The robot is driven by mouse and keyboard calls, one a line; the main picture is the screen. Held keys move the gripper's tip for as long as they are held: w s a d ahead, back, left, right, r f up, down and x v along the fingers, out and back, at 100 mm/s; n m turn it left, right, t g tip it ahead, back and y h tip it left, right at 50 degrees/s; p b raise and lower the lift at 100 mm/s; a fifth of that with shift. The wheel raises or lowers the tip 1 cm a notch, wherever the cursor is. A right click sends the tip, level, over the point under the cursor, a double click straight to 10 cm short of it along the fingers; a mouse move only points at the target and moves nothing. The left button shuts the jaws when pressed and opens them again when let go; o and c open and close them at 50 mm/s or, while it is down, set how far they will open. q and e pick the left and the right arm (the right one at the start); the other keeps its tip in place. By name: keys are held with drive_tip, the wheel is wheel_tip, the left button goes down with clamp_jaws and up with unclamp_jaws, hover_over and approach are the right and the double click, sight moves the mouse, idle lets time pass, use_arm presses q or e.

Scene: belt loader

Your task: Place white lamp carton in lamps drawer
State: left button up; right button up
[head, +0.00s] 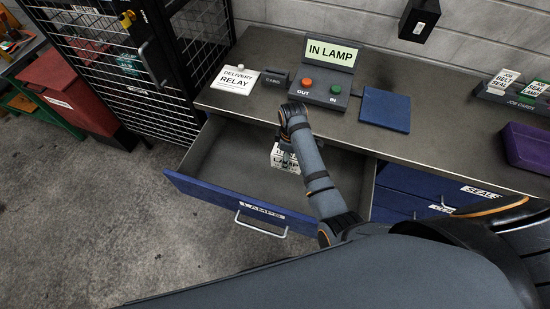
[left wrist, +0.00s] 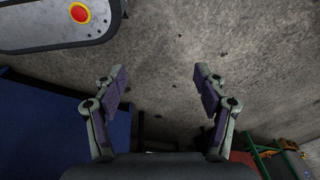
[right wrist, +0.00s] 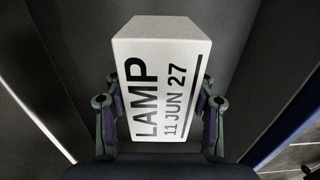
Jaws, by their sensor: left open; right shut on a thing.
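The white lamp carton (right wrist: 163,80) is between the fingers of my right gripper (right wrist: 162,115), which is shut on it. Its face reads "LAMP 11 JUN 27" in the right wrist view. In the head view the carton (head: 284,158) shows partly behind my right arm, inside the open lamps drawer (head: 215,192). Whether it touches the drawer floor I cannot tell. The drawer has a blue front with a "LAMPS" label and a metal handle. My left gripper (left wrist: 160,85) is open and empty above the concrete floor in the left wrist view; it is not visible in the head view.
The bench top (head: 250,98) above the drawer carries a button box (head: 326,86) with an "IN LAMP" sign, a "DELIVERY RELAY" card (head: 236,79), a blue pad (head: 385,109) and a purple bin (head: 526,146). A wire cage (head: 110,60) and red bin (head: 75,95) stand at left.

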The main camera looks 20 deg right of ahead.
sight(288, 178)
drive_tip(key=shift+s+f, duration=0.3)
drive_tip(key=shift+s, duration=0.25)
wheel_tip(288, 178, down, 3)
drive_tip(key=shift+s+f, duration=0.1)
drive_tip(key=shift+f, duration=0.1)
drive_tip(key=shift+w+f, duration=0.25)
drive_tip(key=shift+f, duration=0.7)
wheel_tip(288, 178, down, 3)
drive_tip(key=shift+s+r, duration=0.1)
drive_tip(key=shift+d+f, duration=0.1)
drive_tip(key=shift+f, duration=0.4)
drive_tip(key=o, duration=1.4)
use_arm(q)
drive_tip(key=shift+g, duration=0.3)
drive_tip(key=s, duration=0.3)
drive_tip(key=s+f, duration=0.1)
drive_tip(key=s, duration=0.1)
drive_tip(key=shift+s+a, duration=0.1)
